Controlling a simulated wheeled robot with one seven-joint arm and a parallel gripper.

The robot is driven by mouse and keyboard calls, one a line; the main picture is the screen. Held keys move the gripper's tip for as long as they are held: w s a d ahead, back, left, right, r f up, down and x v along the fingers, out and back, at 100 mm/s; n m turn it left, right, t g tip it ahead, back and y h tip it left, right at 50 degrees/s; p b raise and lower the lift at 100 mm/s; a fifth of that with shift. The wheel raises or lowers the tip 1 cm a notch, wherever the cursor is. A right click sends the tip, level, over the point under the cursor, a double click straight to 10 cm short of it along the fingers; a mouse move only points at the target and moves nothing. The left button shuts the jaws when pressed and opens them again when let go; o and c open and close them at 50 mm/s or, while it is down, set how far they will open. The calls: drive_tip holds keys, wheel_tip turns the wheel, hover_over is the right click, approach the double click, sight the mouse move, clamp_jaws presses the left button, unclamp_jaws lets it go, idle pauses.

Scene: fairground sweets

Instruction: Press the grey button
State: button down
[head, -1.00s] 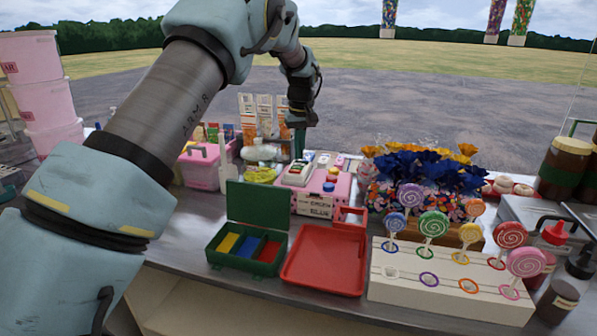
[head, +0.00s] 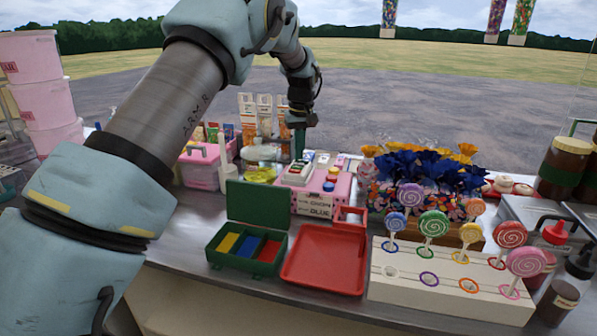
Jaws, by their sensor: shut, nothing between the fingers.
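A pink box (head: 308,202) stands on the counter with a small pale keyed device on its top. An orange-red button (head: 332,174) and a blue button (head: 328,186) show on its right side. I cannot make out a grey button for certain; it may be small or hidden by my gripper. My gripper (head: 299,152) is shut and empty. It points down at the back of the pink box, just behind the keyed device in the picture. I cannot tell if it touches anything.
An open green case (head: 243,262) with coloured compartments and a red tray (head: 325,268) lie in front. A white lollipop stand (head: 440,295) and blue and orange flowers (head: 430,170) are to the right. A glass bowl (head: 262,158) and a pink tub (head: 200,175) are to the left.

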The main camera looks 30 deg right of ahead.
sight(298, 164)
drive_tip(key=shift+f+b, duration=0.3)
drive_tip(key=shift+f, duration=0.45)
drive_tip(key=shift+r, duration=0.1)
wheel_tip(298, 164, up, 8)
drive_tip(key=p, duration=0.6)
drive_tip(key=shift+a, duration=0.1)
idle(0.3)
